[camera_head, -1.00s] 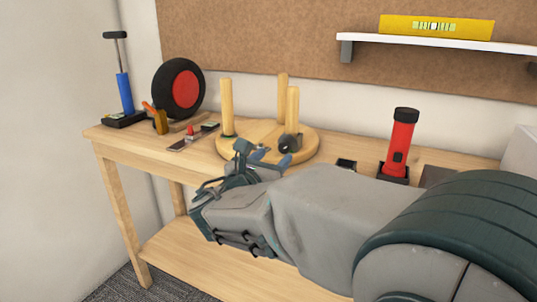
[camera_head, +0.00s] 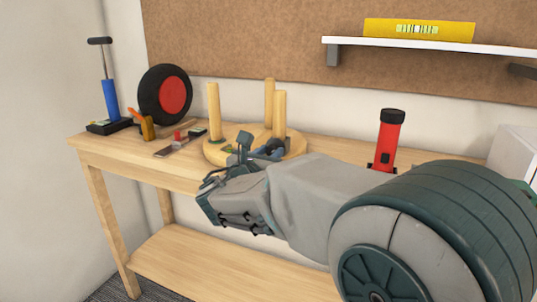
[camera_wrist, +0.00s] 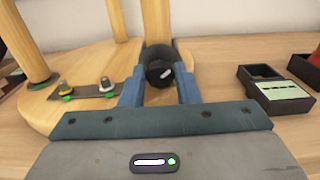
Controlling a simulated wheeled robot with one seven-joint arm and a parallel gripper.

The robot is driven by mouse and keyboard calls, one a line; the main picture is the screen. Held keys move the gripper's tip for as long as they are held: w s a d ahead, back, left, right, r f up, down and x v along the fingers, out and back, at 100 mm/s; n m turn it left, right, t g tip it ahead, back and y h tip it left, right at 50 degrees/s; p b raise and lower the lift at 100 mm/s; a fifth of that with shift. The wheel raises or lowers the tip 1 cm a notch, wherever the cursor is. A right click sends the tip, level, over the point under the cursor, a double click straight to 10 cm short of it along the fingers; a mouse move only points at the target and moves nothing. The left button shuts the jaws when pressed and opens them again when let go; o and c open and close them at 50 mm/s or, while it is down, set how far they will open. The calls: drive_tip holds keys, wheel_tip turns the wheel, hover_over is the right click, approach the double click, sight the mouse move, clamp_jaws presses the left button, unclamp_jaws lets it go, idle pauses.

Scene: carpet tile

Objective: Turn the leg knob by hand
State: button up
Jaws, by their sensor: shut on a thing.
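A round wooden disc (camera_head: 215,155) with three upright wooden legs lies on the workbench. A black leg knob (camera_wrist: 160,70) sits at the foot of the near right leg (camera_head: 279,112), and a light mark shows on its face. My gripper (camera_wrist: 160,84) is shut on the knob, with one blue finger on each side of it. In the head view my gripper (camera_head: 266,150) reaches over the disc's near edge and hides most of the knob. The wrist view also shows a metal plate (camera_wrist: 95,91) with two small fasteners on the disc.
A red flashlight (camera_head: 387,145) stands right of the disc. Dark trays (camera_wrist: 280,90) lie to the right in the wrist view. A black wheel with a red hub (camera_head: 172,95), an orange-handled tool (camera_head: 145,125) and a blue pump (camera_head: 109,100) stand on the left.

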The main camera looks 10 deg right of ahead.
drive_tip(key=m+b, duration=0.2)
drive_tip(key=b, duration=0.1)
drive_tip(key=shift+f, duration=0.3)
drive_tip(key=shift+m+b, duration=0.8)
drive_tip(key=shift+r+m+b, duration=0.2)
drive_tip(key=shift+m+b, duration=0.2)
drive_tip(key=shift+m, duration=0.2)
drive_tip(key=o, duration=1)
drive_tip(key=shift+r, duration=0.1)
drive_tip(key=shift+c, duration=0.2)
drive_tip(key=shift+s, duration=0.1)
drive_tip(key=p+v, duration=0.3)
drive_tip(key=v, duration=1)
drive_tip(key=shift+s+a, duration=0.25)
drive_tip(key=shift+s, duration=0.05)
